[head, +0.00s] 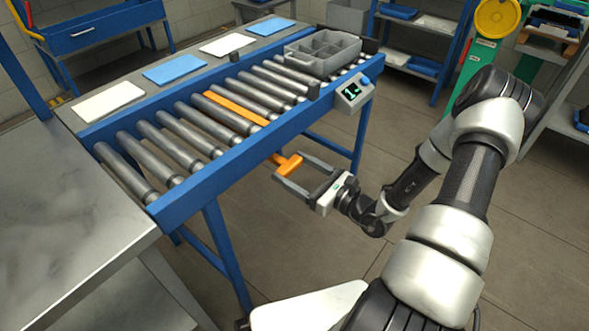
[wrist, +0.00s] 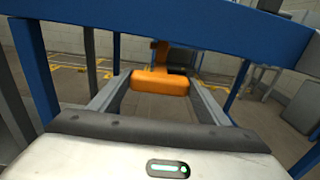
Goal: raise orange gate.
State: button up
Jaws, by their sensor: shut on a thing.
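The orange gate (head: 236,108) is a flat orange strip lying between the rollers of the conveyor, about level with them. Its orange T-shaped handle (head: 291,165) sticks out below the blue front rail. My gripper (head: 292,167) is shut on the handle, one finger at each end of the crossbar. In the wrist view the handle's crossbar (wrist: 160,83) spans between the two fingers, with its stem behind it. The link between handle and gate is hidden by the rail.
The blue conveyor rail (head: 225,150) runs just above my gripper, with a blue leg (head: 226,250) to the left. A metal table (head: 70,215) stands at left.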

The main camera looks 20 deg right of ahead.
notch_tip(320, 180, up, 5)
jog(key=p, duration=0.3)
jog(key=shift+f, duration=0.25)
jog(key=o, duration=1.5)
jog(key=p+v, duration=0.2)
jog(key=v, duration=1.5)
jog(key=shift+s+d, duration=0.15)
